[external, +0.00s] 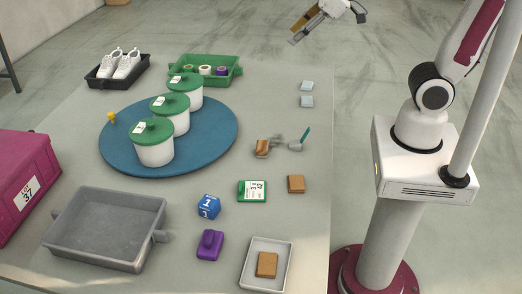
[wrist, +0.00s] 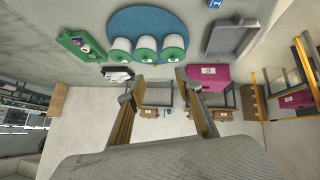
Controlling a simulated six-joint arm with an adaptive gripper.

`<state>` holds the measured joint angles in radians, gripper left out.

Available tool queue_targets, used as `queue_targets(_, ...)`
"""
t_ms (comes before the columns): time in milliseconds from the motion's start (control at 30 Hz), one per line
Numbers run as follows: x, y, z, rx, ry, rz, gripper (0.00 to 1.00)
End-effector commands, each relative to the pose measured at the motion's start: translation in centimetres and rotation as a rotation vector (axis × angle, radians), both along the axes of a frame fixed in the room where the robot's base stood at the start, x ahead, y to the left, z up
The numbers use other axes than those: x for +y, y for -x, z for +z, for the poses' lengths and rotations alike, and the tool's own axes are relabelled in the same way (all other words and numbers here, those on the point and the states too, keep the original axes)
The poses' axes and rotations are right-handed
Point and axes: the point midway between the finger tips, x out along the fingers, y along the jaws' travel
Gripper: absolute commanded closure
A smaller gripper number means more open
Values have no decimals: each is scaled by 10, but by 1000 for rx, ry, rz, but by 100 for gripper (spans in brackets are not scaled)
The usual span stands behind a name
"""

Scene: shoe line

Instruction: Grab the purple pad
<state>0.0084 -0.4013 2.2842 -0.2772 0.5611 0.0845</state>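The purple pad (external: 210,245) is a small purple block with a raised grip on top. It lies on the table's near part, between the grey tray and a small white tray in the external view. I do not see it in the wrist view. My gripper (external: 300,26) is raised beyond the far right edge of the table in the external view, well away from the pad. In the wrist view my gripper (wrist: 156,84) has its two fingers spread apart with nothing between them.
A blue cube (external: 208,206) sits just behind the pad. The grey tray (external: 60,247) is to its left, the white tray (external: 285,250) with a brown block to its right. A green-and-white card (external: 252,191) lies behind. Three green-lidded canisters stand on a round blue mat (external: 217,130).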

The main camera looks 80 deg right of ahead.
Motion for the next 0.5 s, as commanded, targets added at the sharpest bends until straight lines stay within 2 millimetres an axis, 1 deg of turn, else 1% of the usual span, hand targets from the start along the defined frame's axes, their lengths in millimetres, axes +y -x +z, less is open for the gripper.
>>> queue_targets(33,-2,-14,2,-12,14,8,65)
queue_targets(100,-3,-33,5,-34,33,21,65)
queue_targets(300,-5,-87,13,-98,84,69,65)
queue_targets(500,-2,-139,15,-156,127,128,65)
